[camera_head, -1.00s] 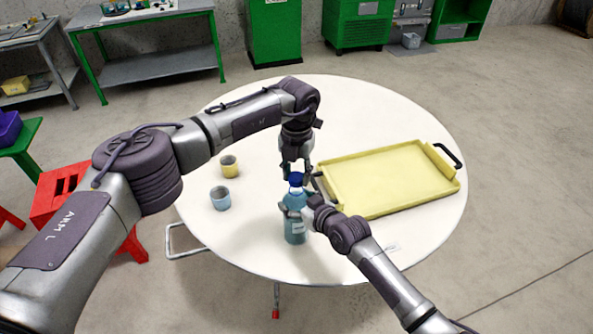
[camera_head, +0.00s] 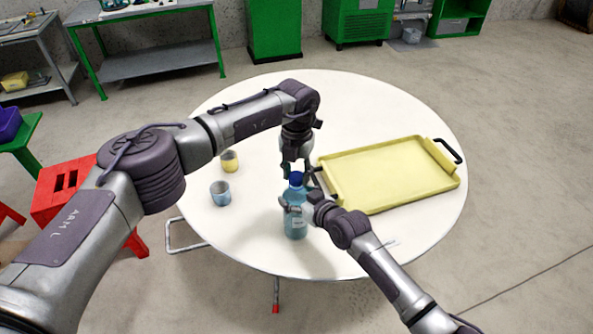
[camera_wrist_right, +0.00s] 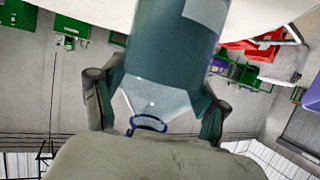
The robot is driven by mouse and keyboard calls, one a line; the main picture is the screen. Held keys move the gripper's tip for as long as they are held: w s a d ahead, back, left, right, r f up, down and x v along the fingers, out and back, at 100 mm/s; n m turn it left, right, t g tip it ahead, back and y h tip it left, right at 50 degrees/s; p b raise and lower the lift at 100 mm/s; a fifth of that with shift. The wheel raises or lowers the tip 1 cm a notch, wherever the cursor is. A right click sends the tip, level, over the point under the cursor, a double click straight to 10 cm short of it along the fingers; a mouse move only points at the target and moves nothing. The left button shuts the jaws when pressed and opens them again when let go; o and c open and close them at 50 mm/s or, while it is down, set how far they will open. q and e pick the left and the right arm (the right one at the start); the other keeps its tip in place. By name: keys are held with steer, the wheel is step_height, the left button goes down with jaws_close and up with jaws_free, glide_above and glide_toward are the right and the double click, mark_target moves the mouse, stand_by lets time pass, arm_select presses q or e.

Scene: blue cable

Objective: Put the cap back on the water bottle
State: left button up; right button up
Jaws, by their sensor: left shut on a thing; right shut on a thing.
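A translucent blue water bottle (camera_head: 296,222) stands upright on the round white table, with a pale label. My right gripper (camera_head: 290,206) is shut around its upper body; in the right wrist view the bottle (camera_wrist_right: 170,50) appears inverted between the two fingers (camera_wrist_right: 155,108). A dark blue cap (camera_head: 296,179) shows at the top of the bottle. My left gripper (camera_head: 297,170) points down directly over the bottle and is shut on the cap. Whether the cap is seated on the neck or just above it, I cannot tell. A blue ring (camera_wrist_right: 148,123) shows near the neck in the right wrist view.
A yellow tray (camera_head: 385,176) with dark handles lies on the table (camera_head: 250,255) to the right, close to both grippers. A yellow cup (camera_head: 229,162) and a light blue cup (camera_head: 220,194) stand to the left. The front of the table is clear. A red stool (camera_head: 65,185) stands beyond the left edge.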

arm_select(q)
steer(key=shift+f, duration=0.35)
steer(key=m, duration=1.7)
steer(key=shift+s, duration=0.1)
steer(key=m, duration=1.2)
steer(key=shift+m, duration=0.4)
steer(key=m, duration=0.7)
steer(key=shift+m, duration=0.4)
